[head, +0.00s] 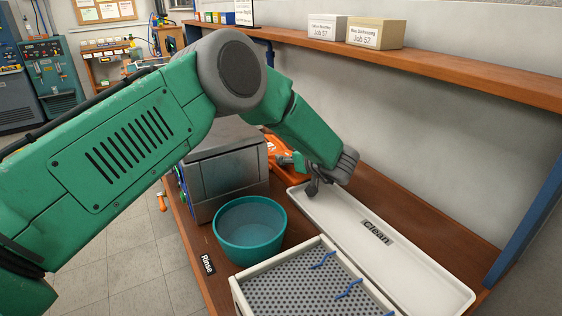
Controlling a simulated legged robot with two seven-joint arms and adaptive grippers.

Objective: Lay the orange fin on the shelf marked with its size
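My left gripper (313,188) reaches down over the far end of the white tray labelled "Clean" (420,270). Its dark fingers are small and partly covered by its own body, so I cannot tell whether they are open or hold something. An orange thing (291,174) lies on the bench just left of the gripper, partly hidden by my green arm; I cannot tell whether it is the orange fin. A wooden shelf (470,76) runs along the wall; I can read no size mark on it. My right gripper is not in view.
A teal bowl (250,255) stands near the "Rinse" label (207,263), before a grey metal box (230,182). A perforated tray (300,287) with blue hooks is at the front. Boxes marked "Job 57" (322,30) and "Job 52" (364,40) stand on the shelf.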

